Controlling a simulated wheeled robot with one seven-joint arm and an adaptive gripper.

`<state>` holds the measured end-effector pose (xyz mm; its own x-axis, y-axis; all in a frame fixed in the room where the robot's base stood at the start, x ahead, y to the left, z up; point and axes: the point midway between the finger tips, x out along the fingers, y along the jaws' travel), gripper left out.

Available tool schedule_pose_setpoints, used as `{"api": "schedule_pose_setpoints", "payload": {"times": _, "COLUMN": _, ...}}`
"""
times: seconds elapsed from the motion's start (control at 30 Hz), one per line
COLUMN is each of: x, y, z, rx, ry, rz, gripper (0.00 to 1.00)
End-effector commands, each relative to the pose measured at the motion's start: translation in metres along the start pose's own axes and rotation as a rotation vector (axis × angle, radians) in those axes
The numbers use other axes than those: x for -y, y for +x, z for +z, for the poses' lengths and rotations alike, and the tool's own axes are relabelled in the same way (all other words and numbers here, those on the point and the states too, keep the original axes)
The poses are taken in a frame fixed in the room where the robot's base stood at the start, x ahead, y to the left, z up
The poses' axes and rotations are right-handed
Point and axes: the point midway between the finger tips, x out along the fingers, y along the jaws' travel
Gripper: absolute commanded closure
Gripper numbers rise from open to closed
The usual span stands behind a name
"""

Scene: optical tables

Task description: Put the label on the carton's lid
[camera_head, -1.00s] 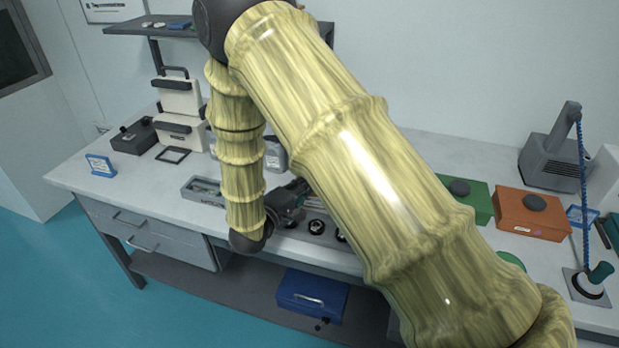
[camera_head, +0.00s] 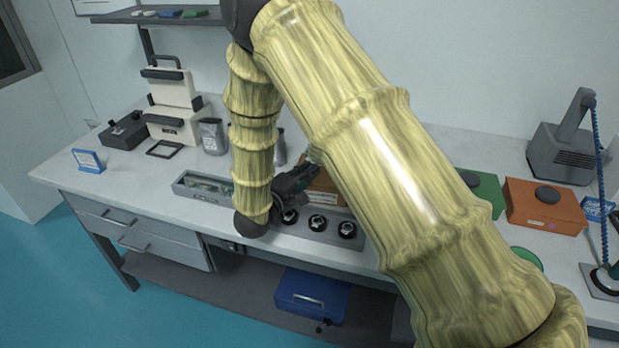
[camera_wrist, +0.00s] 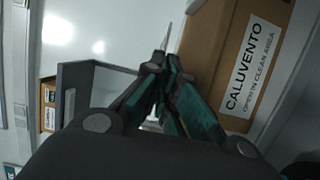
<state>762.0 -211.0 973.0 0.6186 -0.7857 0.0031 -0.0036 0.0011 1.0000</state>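The brown carton (camera_wrist: 212,50) fills the upper right of the wrist view, with a white printed strip reading CALUVENTO on it. In the head view, part of the carton (camera_head: 325,190) shows between my arm links, behind the row of black-topped parts. My gripper (camera_wrist: 160,62) is beside the carton in the wrist view, its fingertips together. A thin pale sliver, seen edge-on, sticks out from the fingertips and looks like the label (camera_wrist: 167,36). In the head view my gripper (camera_head: 312,168) is close to the carton, partly hidden by my arm. I cannot tell whether the label touches the carton.
A grey tray (camera_head: 183,187) lies left of my gripper, with a rack (camera_head: 333,236) of round black-topped parts in front. An orange box (camera_head: 543,207) sits at right. Bare bench shows at front left.

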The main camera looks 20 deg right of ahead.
Motion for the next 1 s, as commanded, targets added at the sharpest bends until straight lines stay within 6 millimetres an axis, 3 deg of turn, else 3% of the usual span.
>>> {"api": "schedule_pose_setpoints", "payload": {"times": 0.93, "x": 0.014, "y": 0.0, "z": -0.001, "rx": -0.001, "ry": 0.001, "rz": 0.0, "gripper": 1.0}}
{"api": "schedule_pose_setpoints", "payload": {"times": 1.0, "x": 0.014, "y": 0.0, "z": -0.001, "rx": -0.001, "ry": 0.001, "rz": -0.001, "gripper": 0.88}}
